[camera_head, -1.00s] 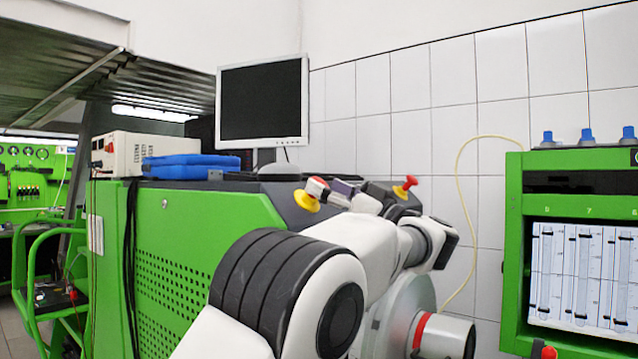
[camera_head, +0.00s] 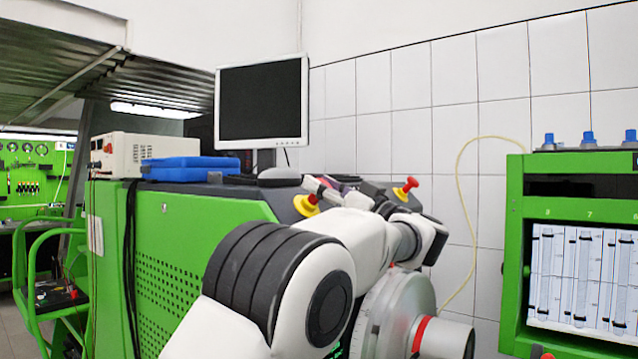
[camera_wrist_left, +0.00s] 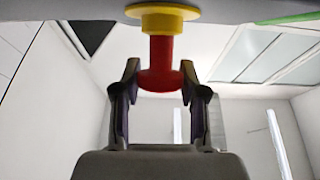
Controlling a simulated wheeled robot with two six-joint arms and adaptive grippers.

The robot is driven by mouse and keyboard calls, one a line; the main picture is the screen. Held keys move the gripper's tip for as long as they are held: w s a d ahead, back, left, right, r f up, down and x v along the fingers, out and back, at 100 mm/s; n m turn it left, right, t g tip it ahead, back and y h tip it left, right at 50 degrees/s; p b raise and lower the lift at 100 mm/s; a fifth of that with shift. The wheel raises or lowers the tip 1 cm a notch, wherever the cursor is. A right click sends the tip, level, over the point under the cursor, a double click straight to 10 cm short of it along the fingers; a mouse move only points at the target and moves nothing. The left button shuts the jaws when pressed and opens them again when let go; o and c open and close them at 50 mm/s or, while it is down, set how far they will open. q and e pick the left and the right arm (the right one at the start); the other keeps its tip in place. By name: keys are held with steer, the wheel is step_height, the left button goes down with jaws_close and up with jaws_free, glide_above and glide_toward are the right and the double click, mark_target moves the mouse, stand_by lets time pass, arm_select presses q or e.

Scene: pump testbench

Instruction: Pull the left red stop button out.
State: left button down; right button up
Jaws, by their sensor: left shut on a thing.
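The left red stop button (camera_wrist_left: 161,62) has a red stem and cap on a yellow collar (camera_wrist_left: 162,18) in the left wrist view. My left gripper (camera_wrist_left: 160,78) has a finger on each side of the red cap and is shut on it. In the head view the yellow collar shows on the green bench (camera_head: 306,204), while the red cap is largely hidden by the fingers of my left gripper (camera_head: 316,190). A second red stop button (camera_head: 406,187) on a yellow collar stands to the right, apart from the gripper. My right gripper is out of view.
A monitor (camera_head: 262,102) stands behind the buttons. A blue case (camera_head: 190,168) and a white instrument box (camera_head: 133,155) lie on the bench's left part. A green panel with glass tubes (camera_head: 575,265) stands at the right. Tiled wall lies behind.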

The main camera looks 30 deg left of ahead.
arm_select(q)
steer(key=shift+d+r, duration=0.1)
steer(key=shift+r, duration=0.1)
steer(key=c, duration=0.6)
jaws_free()
steer(key=shift+f, duration=0.1)
steer(key=v, duration=0.7)
steer(key=shift+f, duration=0.1)
steer(key=shift+w+d, duration=0.1)
steer(key=shift+d, duration=0.1)
